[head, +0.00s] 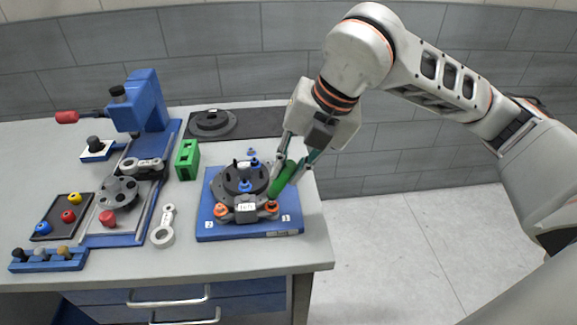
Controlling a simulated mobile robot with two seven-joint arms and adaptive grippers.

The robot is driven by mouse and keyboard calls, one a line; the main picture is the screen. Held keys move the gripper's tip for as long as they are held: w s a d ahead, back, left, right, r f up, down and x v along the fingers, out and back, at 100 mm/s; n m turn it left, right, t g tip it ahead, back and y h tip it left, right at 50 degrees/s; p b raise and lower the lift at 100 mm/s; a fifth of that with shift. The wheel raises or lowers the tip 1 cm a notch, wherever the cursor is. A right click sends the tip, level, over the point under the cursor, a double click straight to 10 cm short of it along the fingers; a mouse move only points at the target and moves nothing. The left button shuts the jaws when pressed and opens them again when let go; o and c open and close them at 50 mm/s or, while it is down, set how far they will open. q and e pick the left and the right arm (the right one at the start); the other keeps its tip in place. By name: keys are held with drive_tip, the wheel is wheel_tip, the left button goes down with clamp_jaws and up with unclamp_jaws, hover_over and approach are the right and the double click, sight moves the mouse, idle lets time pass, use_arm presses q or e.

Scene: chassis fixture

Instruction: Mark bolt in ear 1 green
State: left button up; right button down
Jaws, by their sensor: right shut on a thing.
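A round dark chassis part (232,182) sits on a blue fixture plate (255,232) at the right of the bench. The plate's front corners read 2 and 3; the label at the back is too small to read. A blue-topped bolt (253,162) stands at the back. Orange-topped bolts show at the front left (221,211) and front right (271,206). My right gripper (293,172) is shut on a green marker (282,181), held tilted with its lower end close to the front right bolt. I cannot tell whether it touches. My left gripper is not in view.
A blue press-like device (144,100) stands at the left, with a green block (187,160) beside it. A tray with coloured knobs (46,222), a blue rack (48,262) and a grey link (163,228) lie at the front. A dark mat (258,120) lies behind the fixture.

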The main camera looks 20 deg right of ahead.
drive_tip(key=shift+f, duration=0.3)
drive_tip(key=shift+s+d+b, duration=0.15)
drive_tip(key=shift+d+b, duration=0.3)
drive_tip(key=shift+d, duration=0.05)
idle(0.5)
drive_tip(key=shift+a+f, duration=0.15)
drive_tip(key=shift+a, duration=0.35)
idle(0.6)
drive_tip(key=shift+r, duration=0.65)
drive_tip(key=shift+r+p, duration=1.45)
drive_tip(key=shift+r, duration=1.05)
